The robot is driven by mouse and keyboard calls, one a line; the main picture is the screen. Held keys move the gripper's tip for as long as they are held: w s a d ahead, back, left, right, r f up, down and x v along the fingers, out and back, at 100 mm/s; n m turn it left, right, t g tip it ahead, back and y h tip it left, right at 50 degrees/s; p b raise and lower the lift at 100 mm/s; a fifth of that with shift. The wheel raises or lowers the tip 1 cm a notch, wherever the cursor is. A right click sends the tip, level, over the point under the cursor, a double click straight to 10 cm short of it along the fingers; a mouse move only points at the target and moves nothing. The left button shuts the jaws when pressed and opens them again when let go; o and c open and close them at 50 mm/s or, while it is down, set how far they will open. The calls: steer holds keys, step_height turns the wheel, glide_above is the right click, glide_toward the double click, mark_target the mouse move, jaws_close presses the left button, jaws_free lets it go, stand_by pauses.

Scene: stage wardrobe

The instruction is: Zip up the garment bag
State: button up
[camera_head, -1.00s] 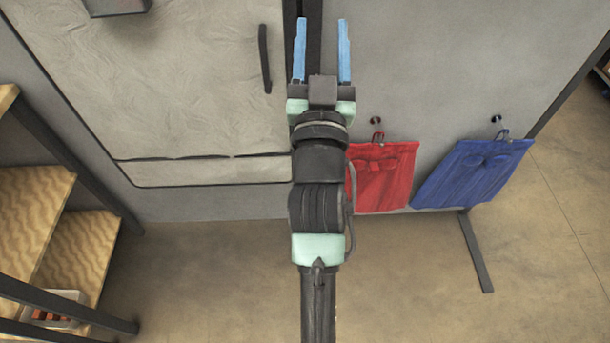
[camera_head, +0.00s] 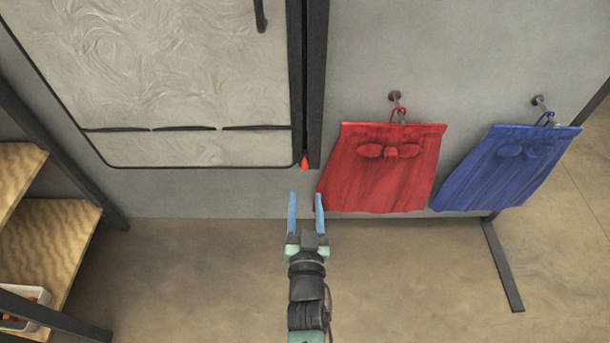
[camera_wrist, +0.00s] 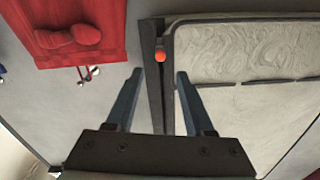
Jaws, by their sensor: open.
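The garment bag (camera_head: 190,75) is a pale grey panel with a dark border on the grey wall, at the upper left of the head view. It also shows at the right of the wrist view (camera_wrist: 240,50). A dark vertical zip track (camera_head: 314,80) runs along its right edge. A small red-orange zip pull (camera_head: 305,163) sits at the track's bottom end; in the wrist view the pull (camera_wrist: 160,56) lies between and beyond my fingertips. My gripper (camera_head: 305,197) is open and empty, just below the pull in the head view, with blue fingers apart and not touching it.
A red garment (camera_head: 383,180) hangs from a hook close to the right of my gripper. A blue garment (camera_head: 505,172) hangs farther right. Wooden shelves (camera_head: 40,240) with a dark frame stand at the left. The floor (camera_head: 200,280) between is clear.

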mark_target(305, 169)
steer(key=shift+w+a+b, duration=0.1)
steer(key=shift+w+b, duration=4.4)
steer(key=shift+w, duration=0.05)
steer(key=shift+c, duration=0.2)
jaws_close()
